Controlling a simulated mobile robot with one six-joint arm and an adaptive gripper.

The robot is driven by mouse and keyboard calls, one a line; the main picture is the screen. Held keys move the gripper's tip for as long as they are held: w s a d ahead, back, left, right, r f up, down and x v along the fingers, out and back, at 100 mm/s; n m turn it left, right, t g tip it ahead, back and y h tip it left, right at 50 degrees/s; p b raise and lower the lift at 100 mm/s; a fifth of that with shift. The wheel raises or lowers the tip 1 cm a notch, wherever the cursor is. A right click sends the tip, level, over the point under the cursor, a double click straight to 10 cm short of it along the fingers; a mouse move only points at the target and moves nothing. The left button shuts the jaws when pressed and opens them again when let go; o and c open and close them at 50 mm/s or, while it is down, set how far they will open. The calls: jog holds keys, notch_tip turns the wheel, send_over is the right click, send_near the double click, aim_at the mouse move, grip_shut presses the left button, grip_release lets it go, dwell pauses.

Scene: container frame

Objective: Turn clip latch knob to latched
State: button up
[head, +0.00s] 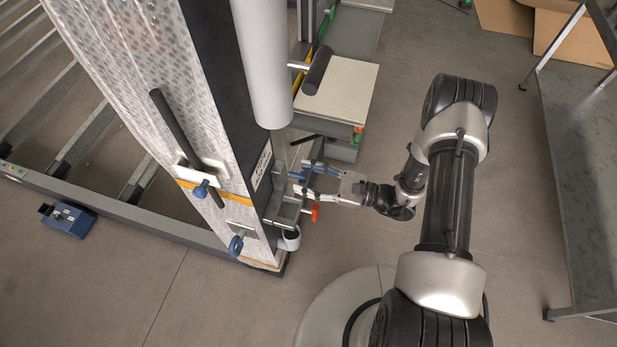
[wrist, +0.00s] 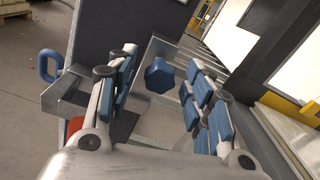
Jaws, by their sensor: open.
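A blue faceted knob (wrist: 160,76), which looks like the clip latch knob, sits in a grey metal bracket (wrist: 152,52) on the dark side of the frame post. In the wrist view it shows between and beyond the fingers of my gripper (wrist: 163,85). The fingers are spread, with blue pads on both sides and a visible gap to the knob. In the head view my gripper (head: 305,178) points left at the bracket on the post. The knob is too small there to read its turn angle.
A red knob (head: 315,212) is just below my gripper, and a white cup-like part (head: 289,239) is below the bracket. A blue loop handle (head: 235,246) is low on the post's front (head: 150,75). A beige-topped block (head: 340,90) stands behind.

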jog(key=shift+c, duration=0.2)
grip_shut()
dwell(0.4)
